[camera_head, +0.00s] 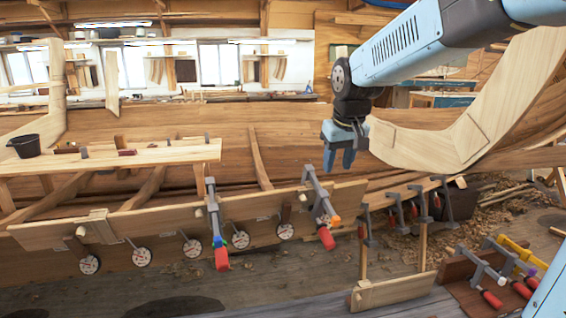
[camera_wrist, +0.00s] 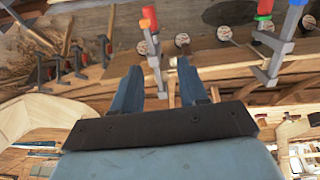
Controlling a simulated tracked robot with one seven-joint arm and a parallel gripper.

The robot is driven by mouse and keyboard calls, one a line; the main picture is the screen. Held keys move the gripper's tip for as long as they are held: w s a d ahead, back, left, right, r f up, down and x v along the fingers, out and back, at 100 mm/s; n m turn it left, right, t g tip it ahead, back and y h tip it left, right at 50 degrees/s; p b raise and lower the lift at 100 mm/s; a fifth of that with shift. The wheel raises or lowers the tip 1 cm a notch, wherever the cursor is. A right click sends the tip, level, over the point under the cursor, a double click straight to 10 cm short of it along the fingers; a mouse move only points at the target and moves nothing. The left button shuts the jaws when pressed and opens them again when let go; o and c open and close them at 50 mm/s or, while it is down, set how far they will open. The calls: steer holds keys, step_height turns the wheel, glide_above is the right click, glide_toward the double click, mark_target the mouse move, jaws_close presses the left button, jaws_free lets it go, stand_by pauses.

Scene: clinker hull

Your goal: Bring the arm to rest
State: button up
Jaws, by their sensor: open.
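My gripper (camera_head: 340,158) hangs from my blue and black arm, right of centre in the head view, with its fingers pointing down. In the wrist view my gripper (camera_wrist: 156,82) shows two blue fingers spread apart with nothing between them. It is open and empty. In the head view it appears above a clamp (camera_head: 318,195) with an orange tip and a red handle, fixed on the hull plank (camera_head: 265,212). The gripper looks apart from the clamp; the exact distance I cannot tell.
A second clamp (camera_head: 214,222) grips the plank further left, near several round dials. A rack (camera_head: 395,206) holds more clamps to the right, and others lie on a board (camera_head: 455,285) at lower right. A bench plank (camera_head: 110,155) with a black bucket (camera_head: 24,145) stands at left.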

steer(key=s+d+f+m, duration=0.1)
steer(key=s+d, duration=0.4)
steer(key=s, duration=0.6)
steer(key=s+d+f+m+t, duration=0.1)
steer(key=s+d, duration=0.4)
steer(key=s, duration=0.6)
steer(key=shift+d+m+t+h, duration=0.15)
steer(key=shift+m+t+h, duration=0.15)
steer(key=shift+m, duration=0.4)
steer(key=shift+f, duration=0.1)
